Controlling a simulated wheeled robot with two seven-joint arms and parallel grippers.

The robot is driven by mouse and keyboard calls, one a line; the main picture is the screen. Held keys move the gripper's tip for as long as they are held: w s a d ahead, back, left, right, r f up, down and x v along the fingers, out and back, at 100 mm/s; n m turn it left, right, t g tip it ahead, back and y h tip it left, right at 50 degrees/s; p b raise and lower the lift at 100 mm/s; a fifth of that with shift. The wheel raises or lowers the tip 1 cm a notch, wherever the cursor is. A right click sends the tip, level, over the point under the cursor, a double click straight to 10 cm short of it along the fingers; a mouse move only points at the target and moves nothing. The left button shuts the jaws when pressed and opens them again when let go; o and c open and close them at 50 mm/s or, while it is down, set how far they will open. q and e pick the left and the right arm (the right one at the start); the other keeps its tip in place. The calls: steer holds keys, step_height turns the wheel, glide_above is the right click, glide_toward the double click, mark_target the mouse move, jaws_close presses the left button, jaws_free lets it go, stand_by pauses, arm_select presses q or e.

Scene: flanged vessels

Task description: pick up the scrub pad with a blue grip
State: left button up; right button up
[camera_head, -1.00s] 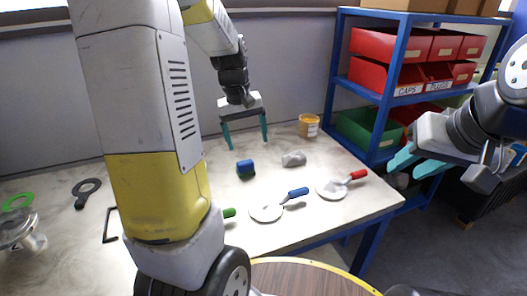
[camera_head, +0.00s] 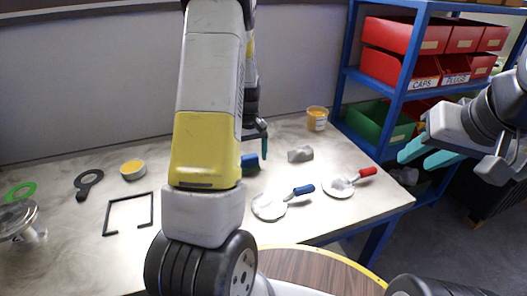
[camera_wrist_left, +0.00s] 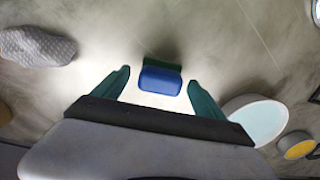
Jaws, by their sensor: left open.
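The scrub pad with a blue grip (camera_head: 251,160) lies on the pale table and is partly hidden behind my left arm in the head view. In the left wrist view the scrub pad (camera_wrist_left: 160,78) shows its blue grip and a dark green pad edge. My left gripper (camera_wrist_left: 158,76) is open, with one finger on each side of the pad in that picture and a gap on both sides. In the head view only one of its fingertips shows, beside the pad; the rest is hidden by my arm. My right gripper (camera_head: 416,158) is open and empty, off the table's right side.
A grey lump (camera_head: 300,154) and an orange tub (camera_head: 317,118) stand right of the pad. Blue-handled (camera_head: 270,207) and red-handled (camera_head: 340,188) discs lie in front. A yellow-topped tub (camera_head: 133,169) and black bracket (camera_head: 110,232) lie left. A blue shelf (camera_head: 398,92) stands behind right.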

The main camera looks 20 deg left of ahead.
mark_target(250, 155)
arm_select(q)
steer(key=shift+f, duration=0.3)
steer(key=c, duration=1.4)
steer(key=shift+c, duration=0.2)
steer(key=shift+r, duration=0.15)
steer(key=shift+r, duration=0.55)
step_height(250, 155, up, 2)
steer(key=shift+r, duration=0.25)
steer(key=s+d, duration=0.3)
steer(key=s, duration=0.1)
steer(key=s+d, duration=0.3)
steer(key=s, duration=0.1)
steer(key=s+d+r, duration=0.1)
steer(key=s+d, duration=0.2)
steer(key=s, duration=0.2)
steer(key=shift+s+d+r, duration=0.1)
